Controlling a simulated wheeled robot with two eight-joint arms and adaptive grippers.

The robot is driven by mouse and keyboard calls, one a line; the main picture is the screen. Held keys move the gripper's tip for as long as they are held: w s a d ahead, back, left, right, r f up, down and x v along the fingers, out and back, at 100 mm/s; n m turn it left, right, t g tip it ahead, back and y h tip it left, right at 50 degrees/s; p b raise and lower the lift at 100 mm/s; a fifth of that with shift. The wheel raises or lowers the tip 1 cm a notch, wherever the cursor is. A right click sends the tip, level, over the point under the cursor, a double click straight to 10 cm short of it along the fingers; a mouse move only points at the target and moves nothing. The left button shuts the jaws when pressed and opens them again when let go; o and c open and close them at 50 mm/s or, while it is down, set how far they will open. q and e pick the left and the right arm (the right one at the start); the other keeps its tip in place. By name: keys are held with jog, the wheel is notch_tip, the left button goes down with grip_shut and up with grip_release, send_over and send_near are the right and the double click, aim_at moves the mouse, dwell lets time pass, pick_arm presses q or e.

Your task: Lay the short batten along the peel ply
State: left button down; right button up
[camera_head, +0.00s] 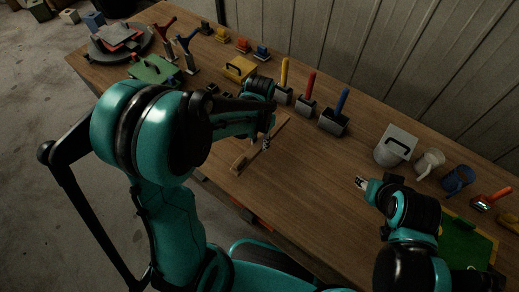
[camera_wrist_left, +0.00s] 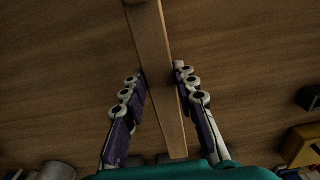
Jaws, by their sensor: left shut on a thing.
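The short batten (camera_head: 250,156) is a slim light-wood bar with a thicker block at its near end. My left gripper (camera_head: 266,143) is shut on it around its middle, over the table. In the left wrist view the batten (camera_wrist_left: 155,45) runs lengthwise between the two fingers of that gripper (camera_wrist_left: 161,72). I cannot tell whether it touches the table. My right gripper (camera_head: 362,183) is over the table to the right, apart from the batten; its finger opening is too small to judge. I cannot surely tell which item is the peel ply; a green sheet (camera_head: 463,243) lies at the right.
The wooden table (camera_head: 310,190) is clear around the batten and between my arms. Several colour-handled tools, including a blue-handled one (camera_head: 336,119), stand along its back. A white container (camera_head: 393,148) and a blue mug (camera_head: 457,180) stand at right. A green board (camera_head: 153,70) lies at left.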

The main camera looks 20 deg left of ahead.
aim_at(259, 148)
pick_arm(q)
jog(key=shift+f+b, duration=0.95)
jog(key=shift+f, duration=1.05)
jog(key=shift+f, duration=0.1)
jog(key=c, duration=1.2)
grip_release()
